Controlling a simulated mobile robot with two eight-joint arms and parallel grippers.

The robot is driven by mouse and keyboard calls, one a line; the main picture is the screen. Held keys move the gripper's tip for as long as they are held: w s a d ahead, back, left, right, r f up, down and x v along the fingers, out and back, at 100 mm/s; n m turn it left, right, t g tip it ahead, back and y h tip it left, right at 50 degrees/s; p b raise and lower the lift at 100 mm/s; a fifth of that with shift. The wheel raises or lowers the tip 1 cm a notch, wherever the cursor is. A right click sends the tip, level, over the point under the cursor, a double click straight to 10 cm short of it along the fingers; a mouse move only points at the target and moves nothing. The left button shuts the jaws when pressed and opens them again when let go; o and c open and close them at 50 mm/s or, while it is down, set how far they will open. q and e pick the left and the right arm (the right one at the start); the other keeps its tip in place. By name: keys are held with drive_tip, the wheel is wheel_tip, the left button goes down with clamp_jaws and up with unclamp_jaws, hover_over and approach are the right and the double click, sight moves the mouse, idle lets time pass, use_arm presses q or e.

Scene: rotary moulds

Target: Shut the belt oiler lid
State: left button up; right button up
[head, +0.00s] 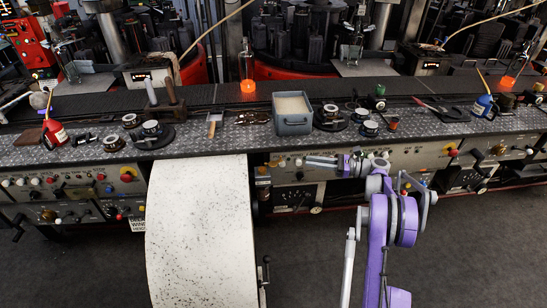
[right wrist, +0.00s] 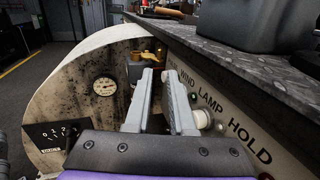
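A small brass-coloured fitting (right wrist: 137,57) sits on the side of the white curved guard, beyond my fingertips in the right wrist view. It may be the belt oiler; its lid is too small to make out, and I cannot tell how far open it is. In the head view a brass-coloured piece (head: 262,171) shows beside the guard's right edge. My right gripper (right wrist: 159,73) points at the guard's side, its fingers apart with nothing seen between them. In the head view the purple right arm reaches up to the panel front. My left gripper is out of view.
The bench edge and a labelled panel (right wrist: 225,115) run close along the right. A grey bin (head: 293,124) stands on the bench.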

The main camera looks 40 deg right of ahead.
drive_tip(key=x, duration=1)
drive_tip(key=shift+w+a, duration=0.1)
drive_tip(key=shift+a, duration=0.1)
drive_tip(key=shift+c, duration=0.3)
clamp_jaws()
